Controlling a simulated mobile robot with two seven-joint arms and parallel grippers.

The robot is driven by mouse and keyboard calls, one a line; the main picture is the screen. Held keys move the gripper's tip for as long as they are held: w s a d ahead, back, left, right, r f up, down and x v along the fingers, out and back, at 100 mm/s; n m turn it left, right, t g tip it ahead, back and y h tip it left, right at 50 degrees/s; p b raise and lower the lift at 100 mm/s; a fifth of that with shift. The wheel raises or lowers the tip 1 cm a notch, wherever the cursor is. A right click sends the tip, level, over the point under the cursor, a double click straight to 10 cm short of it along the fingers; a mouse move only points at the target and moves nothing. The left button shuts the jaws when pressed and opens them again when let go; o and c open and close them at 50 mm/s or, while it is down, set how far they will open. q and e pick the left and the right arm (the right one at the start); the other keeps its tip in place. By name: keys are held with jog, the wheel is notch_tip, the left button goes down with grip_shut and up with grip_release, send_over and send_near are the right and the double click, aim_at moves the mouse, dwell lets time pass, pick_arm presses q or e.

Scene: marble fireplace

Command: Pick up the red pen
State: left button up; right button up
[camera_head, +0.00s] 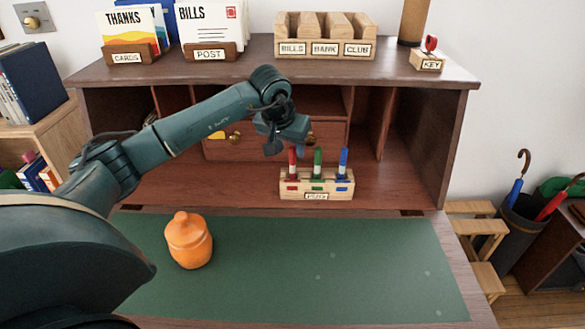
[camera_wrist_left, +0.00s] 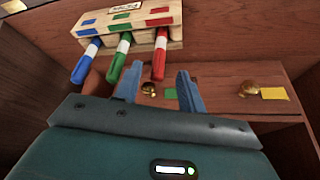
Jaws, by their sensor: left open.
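The red pen (camera_head: 292,160) stands upright in the left slot of a wooden pen holder (camera_head: 316,196). A green pen (camera_head: 318,160) and a blue pen (camera_head: 343,162) stand to its right. My left gripper (camera_head: 286,148) is open and empty at the top of the red pen. In the left wrist view, the picture is turned over, and the free end of the red pen (camera_wrist_left: 159,62) shows between the two blue fingertips (camera_wrist_left: 160,73). I cannot tell whether they touch it. My right gripper is out of view.
The holder stands at the front of the desk's wooden cubby, before a drawer (camera_head: 270,145) with brass knobs. An orange jar (camera_head: 188,241) stands on the green mat (camera_head: 330,275). The mat's right part is clear. The desk top (camera_head: 240,72) overhangs the cubby.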

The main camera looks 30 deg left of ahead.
aim_at(294, 156)
pick_arm(q)
jog(key=x, duration=0.5)
jog(key=shift+w+d, duration=0.1)
jog(key=shift+c, duration=0.4)
jog(key=shift+r, duration=0.1)
grip_shut()
